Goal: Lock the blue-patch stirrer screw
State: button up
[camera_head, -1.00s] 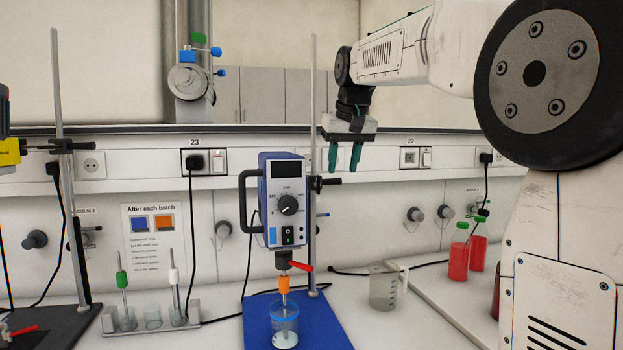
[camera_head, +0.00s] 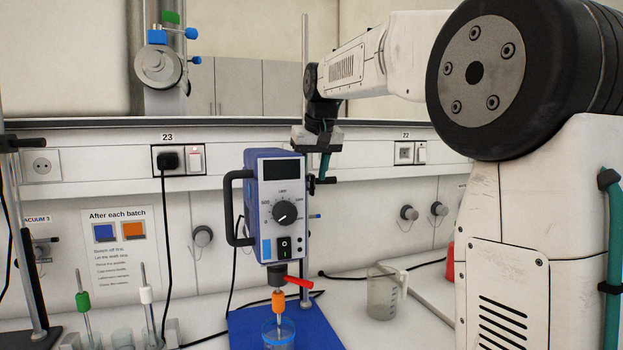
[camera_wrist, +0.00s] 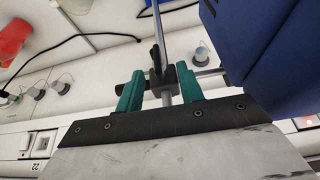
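The blue stirrer (camera_head: 278,205) stands upright on its rod, with a light-blue patch (camera_head: 267,249) on its front. A black clamp with a screw knob (camera_head: 324,180) sits behind it on the rod; it also shows in the wrist view (camera_wrist: 162,76). A red lever (camera_head: 299,282) sticks out right at the chuck below the motor. My gripper (camera_head: 324,164) is right beside the rod, by the clamp. In the wrist view, the teal fingers of my gripper (camera_wrist: 160,88) are apart, with the rod and clamp seen between them. Whether they touch anything cannot be told.
A beaker (camera_head: 278,335) stands under the stirrer on the blue base (camera_head: 318,325). A glass jug (camera_head: 383,292) stands to the right. The stirrer body (camera_wrist: 275,55) is close on the right in the wrist view. A tall metal rod (camera_head: 305,70) rises beside my gripper.

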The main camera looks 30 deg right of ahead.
jog(key=shift+x, duration=1.15)
jog(key=shift+c, duration=0.3)
grip_shut()
